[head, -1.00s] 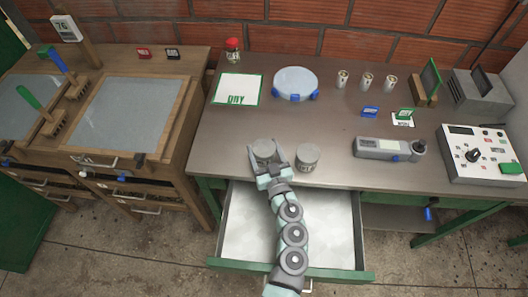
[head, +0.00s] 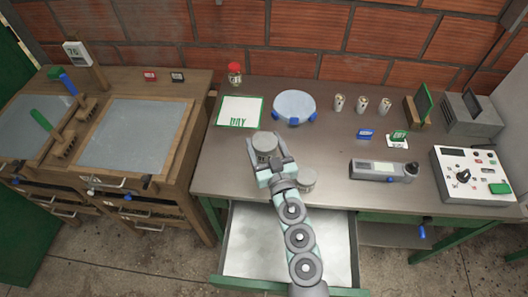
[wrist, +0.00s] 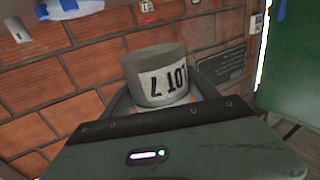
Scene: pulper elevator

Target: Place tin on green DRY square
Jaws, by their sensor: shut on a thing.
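My gripper (head: 266,152) is shut on a grey tin (head: 265,143) and holds it over the front part of the table, below and right of the DRY square in the head view. The held tin (wrist: 157,75) fills the middle of the wrist view; its white label reads "L 10" with a further character partly hidden. The white square with a green border and green DRY lettering (head: 240,108) lies flat at the table's back left, with nothing on it. A second grey tin (head: 307,179) stands near the front edge, partly hidden behind my gripper.
A red-capped jar (head: 235,73) stands behind the DRY square. A round pale dish with blue clips (head: 294,105) is to its right. A grey handheld meter (head: 383,171) lies at the right. The drawer (head: 250,250) below is open.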

